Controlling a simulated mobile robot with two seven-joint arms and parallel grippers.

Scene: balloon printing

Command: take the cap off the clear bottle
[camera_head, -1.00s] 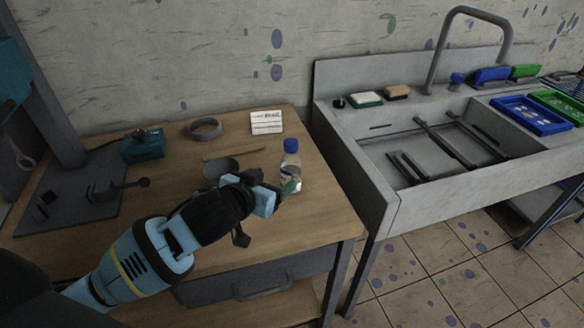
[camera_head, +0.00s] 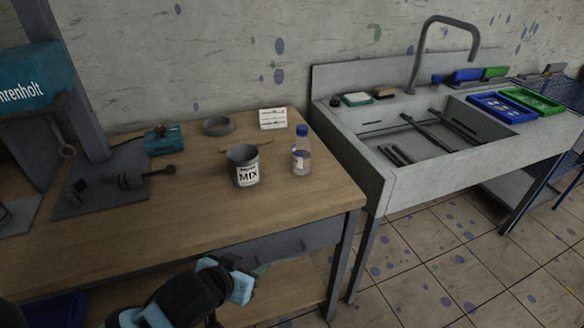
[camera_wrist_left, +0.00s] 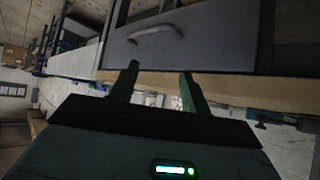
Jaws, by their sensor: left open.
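The clear bottle (camera_head: 301,161) stands upright near the right end of the wooden table, with a white and blue label. My left gripper (camera_head: 246,270) is low in front of the table's front edge, well below and apart from the bottle. In the left wrist view my left gripper (camera_wrist_left: 159,82) has its two fingers spread with nothing between them, facing the table's drawer side. The bottle does not show in that view. My right gripper is not in view.
A grey MIX cup (camera_head: 245,172) stands left of the bottle. A white card (camera_head: 273,118), a grey ring (camera_head: 218,126) and a teal device (camera_head: 164,141) are behind. A grey sink (camera_head: 377,179) adjoins on the right. The table's drawer (camera_wrist_left: 185,42) faces my left gripper.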

